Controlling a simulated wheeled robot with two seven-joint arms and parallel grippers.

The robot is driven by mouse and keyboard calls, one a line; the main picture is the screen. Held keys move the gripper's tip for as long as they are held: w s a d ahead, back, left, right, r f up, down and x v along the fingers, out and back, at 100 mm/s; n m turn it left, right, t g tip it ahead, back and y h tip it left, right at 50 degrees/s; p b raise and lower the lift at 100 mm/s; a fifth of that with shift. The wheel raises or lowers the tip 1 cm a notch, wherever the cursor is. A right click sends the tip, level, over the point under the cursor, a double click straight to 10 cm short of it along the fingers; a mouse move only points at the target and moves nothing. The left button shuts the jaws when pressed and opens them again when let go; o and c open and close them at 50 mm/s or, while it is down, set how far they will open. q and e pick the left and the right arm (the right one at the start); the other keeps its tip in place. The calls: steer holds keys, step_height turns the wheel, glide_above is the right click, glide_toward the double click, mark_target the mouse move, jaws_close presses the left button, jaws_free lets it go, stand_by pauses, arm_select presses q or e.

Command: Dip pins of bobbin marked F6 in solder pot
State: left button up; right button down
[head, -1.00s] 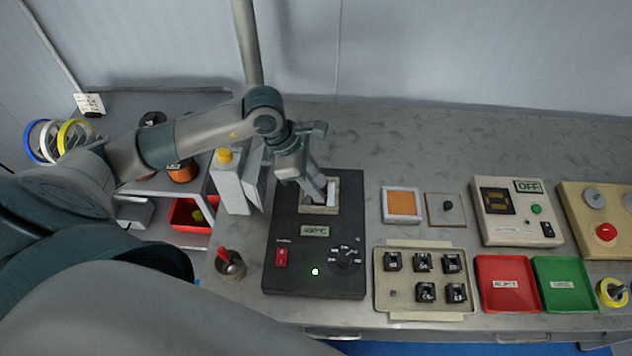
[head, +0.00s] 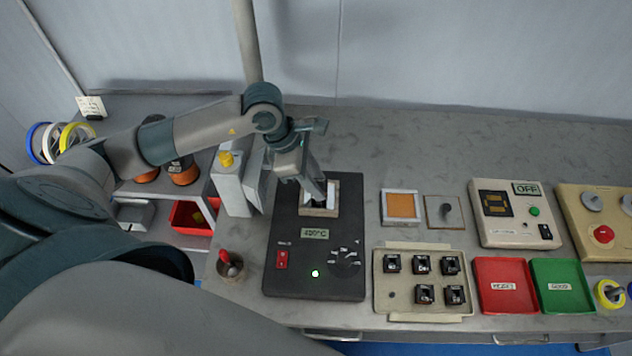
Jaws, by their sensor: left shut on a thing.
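The black solder pot unit (head: 290,262) stands left of the middle of the bench. Its display reads about 420°C, and a green light is lit on it. My left gripper (head: 321,202) points down at the square pot opening (head: 331,211) at the unit's back. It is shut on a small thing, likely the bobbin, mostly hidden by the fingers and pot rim. Whether its pins touch the solder cannot be told. Several black bobbins sit in the beige tray (head: 384,300), with one empty place at lower left. My right gripper is not in view.
A red reject tray (head: 486,301) and a green good tray (head: 549,302) lie right of the bobbin tray. Behind are an orange pad (head: 402,206), a small grey plate (head: 433,217) and a tester (head: 486,232) reading OFF.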

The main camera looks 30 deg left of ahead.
arm_select(q)
steer(key=shift+r+p, duration=0.75)
steer(key=shift+r, duration=1.05)
